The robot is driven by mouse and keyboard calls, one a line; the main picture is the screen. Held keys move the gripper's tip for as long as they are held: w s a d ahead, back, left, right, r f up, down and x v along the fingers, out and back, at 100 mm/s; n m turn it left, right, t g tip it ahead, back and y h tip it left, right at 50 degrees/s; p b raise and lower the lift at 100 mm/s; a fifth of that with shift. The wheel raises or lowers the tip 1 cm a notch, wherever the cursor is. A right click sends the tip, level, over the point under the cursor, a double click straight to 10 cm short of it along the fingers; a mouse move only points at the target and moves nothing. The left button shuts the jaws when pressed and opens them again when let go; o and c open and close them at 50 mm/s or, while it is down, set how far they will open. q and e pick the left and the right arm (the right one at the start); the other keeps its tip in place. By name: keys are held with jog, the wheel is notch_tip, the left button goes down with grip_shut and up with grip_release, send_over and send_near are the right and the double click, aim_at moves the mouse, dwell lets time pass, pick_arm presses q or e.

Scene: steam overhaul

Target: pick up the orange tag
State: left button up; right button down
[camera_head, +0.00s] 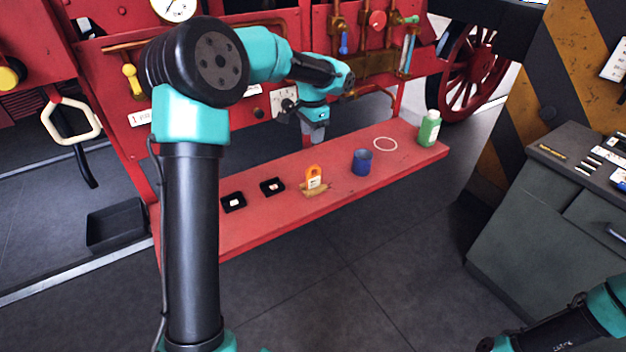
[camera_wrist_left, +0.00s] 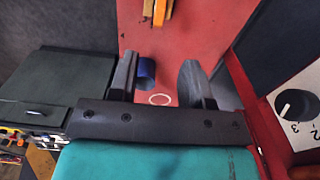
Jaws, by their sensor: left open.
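The orange tag (camera_head: 313,178) stands on the red shelf (camera_head: 262,222), at a small tan piece (camera_head: 314,190). In the left wrist view an orange edge that looks like the tag (camera_wrist_left: 168,10) shows at the top, beyond the fingertips. My left gripper (camera_head: 308,140) hangs above the back part of the shelf, behind and above the tag, apart from it. In the left wrist view its two fingers (camera_wrist_left: 159,68) are spread with nothing between them. My right gripper is out of view; only part of that arm shows at bottom right.
On the shelf, two small black trays (camera_head: 234,202) lie left of the tag. A blue cup (camera_head: 362,161), a pale ring (camera_head: 385,144) and a green bottle (camera_head: 429,128) are to the right. The red panel with knobs and valves rises behind. A grey cabinet (camera_head: 520,230) stands right.

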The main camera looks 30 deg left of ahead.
aim_at(313, 166)
pick_arm(q)
notch_tip(313, 166, down, 10)
jog(key=shift+f, duration=0.2)
dwell(0.3)
jog(key=shift+w+f, duration=0.15)
jog(key=shift+f, duration=2.45)
grip_shut()
